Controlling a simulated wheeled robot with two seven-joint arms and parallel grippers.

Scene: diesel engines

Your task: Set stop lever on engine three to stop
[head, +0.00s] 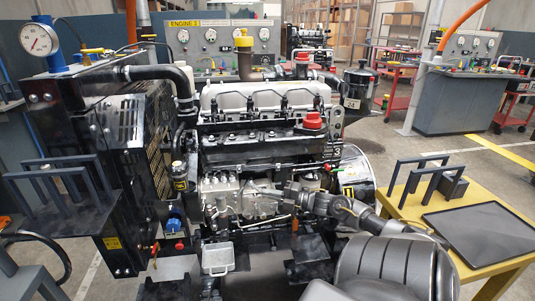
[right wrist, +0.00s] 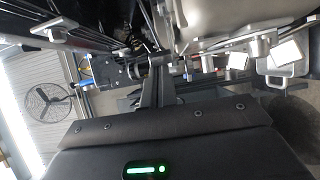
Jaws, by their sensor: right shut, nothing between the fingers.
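The engine (head: 265,100) fills the middle of the head view, with a "3" marked at its right end. The silver injection pump (head: 222,190) sits low on its near side. A small red knob (head: 326,167) shows on a thin rod right of the pump; I cannot tell whether it is the stop lever. My right gripper (head: 278,196) is at the pump's right side, shut and empty. It also shows in the right wrist view (right wrist: 157,68), among pump parts; contact is unclear. The stop lever's position cannot be made out. My left gripper is out of view.
A yellow table (head: 462,200) with a black tray (head: 482,233) stands at the right. The black radiator (head: 125,160) is at the engine's left end. A panel marked "ENGINE 3" (head: 222,45) stands behind. A small light-grey container (head: 217,258) sits below the pump.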

